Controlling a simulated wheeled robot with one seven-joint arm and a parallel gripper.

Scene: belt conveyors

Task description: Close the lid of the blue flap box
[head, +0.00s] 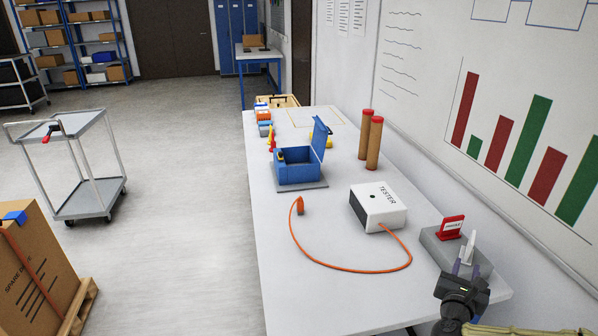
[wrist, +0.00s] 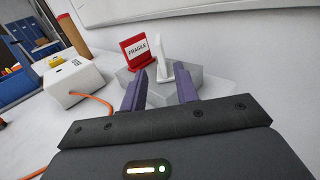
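The blue flap box (head: 297,168) stands on a grey base plate on the white table, around its middle. Its lid (head: 320,139) is raised, standing up on the right side, so the box is open. In the wrist view, part of the blue box (wrist: 14,82) shows at the left edge. My gripper (head: 466,267) is at the lower right, far from the box, by the near end of the table. In the wrist view, my gripper (wrist: 161,90) has its two purple fingers apart with nothing held between them.
A white tester box (head: 378,207) with an orange cable (head: 352,269) lies between my gripper and the flap box. A grey block with a red FRAGILE sign (head: 451,227) and a white upright piece is close ahead of my gripper. Two brown tubes (head: 374,143) stand by the wall.

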